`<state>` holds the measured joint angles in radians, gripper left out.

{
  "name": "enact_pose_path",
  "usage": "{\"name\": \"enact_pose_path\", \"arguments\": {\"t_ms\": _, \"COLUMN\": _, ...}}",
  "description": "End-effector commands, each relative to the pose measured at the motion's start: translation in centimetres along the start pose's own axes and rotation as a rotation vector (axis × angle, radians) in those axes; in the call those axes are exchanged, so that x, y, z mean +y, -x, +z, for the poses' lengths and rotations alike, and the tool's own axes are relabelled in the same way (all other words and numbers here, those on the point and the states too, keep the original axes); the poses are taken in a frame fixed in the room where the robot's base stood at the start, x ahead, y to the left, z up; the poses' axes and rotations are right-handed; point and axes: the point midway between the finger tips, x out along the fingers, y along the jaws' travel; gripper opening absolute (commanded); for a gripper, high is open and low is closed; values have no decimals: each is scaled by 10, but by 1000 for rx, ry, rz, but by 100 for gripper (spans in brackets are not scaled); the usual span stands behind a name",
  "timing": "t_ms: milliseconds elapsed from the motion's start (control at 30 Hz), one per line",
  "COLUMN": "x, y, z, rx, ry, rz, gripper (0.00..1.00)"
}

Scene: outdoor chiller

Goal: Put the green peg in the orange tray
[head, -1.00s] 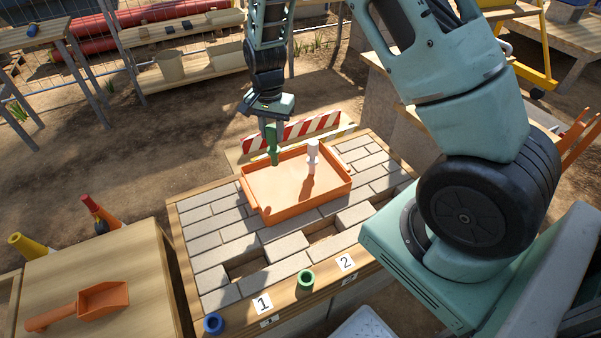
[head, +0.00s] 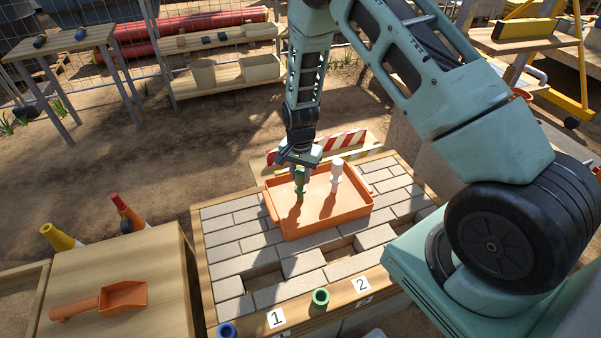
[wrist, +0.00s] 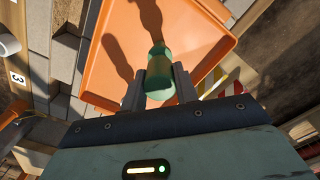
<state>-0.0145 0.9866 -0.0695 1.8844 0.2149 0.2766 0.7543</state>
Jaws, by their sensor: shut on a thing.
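The green peg (head: 299,182) is upright in my gripper (head: 300,171), over the left part of the orange tray (head: 325,226). In the wrist view the green peg (wrist: 160,72) sits between the two fingers of my gripper (wrist: 160,88), with the orange tray (wrist: 112,50) below it. I cannot tell whether the peg's lower end touches the tray floor. A white peg (head: 336,175) stands upright in the tray, to the right of the green peg. The tray rests on the paved bench top.
The paved bench (head: 228,237) has empty recesses in front of the tray. A green ring (head: 320,297) and a blue ring (head: 227,330) sit along its front edge by number cards. A striped barrier (head: 322,146) stands behind the tray. An orange scoop (head: 108,299) lies on the left table.

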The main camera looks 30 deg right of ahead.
Motion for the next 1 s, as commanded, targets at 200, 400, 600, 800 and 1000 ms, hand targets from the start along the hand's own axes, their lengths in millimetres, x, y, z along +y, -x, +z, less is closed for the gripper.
{"name": "enact_pose_path", "arguments": {"t_ms": 200, "x": 0, "y": -2, "z": 0, "rx": 0, "ry": 0, "rz": 1, "gripper": 43}}
{"name": "enact_pose_path", "arguments": {"t_ms": 400, "x": 0, "y": -2, "z": 0, "rx": 0, "ry": 0, "rz": 1, "gripper": 51}}
{"name": "enact_pose_path", "arguments": {"t_ms": 600, "x": 0, "y": 3, "z": 0, "rx": 0, "ry": 0, "rz": 0, "gripper": 51}}
{"name": "enact_pose_path", "arguments": {"t_ms": 800, "x": 0, "y": 29, "z": -1, "rx": 2, "ry": 0, "rz": -2, "gripper": 51}}
{"name": "enact_pose_path", "arguments": {"t_ms": 1000, "x": -1, "y": 72, "z": 0, "rx": 3, "ry": 0, "rz": -3, "gripper": 51}}
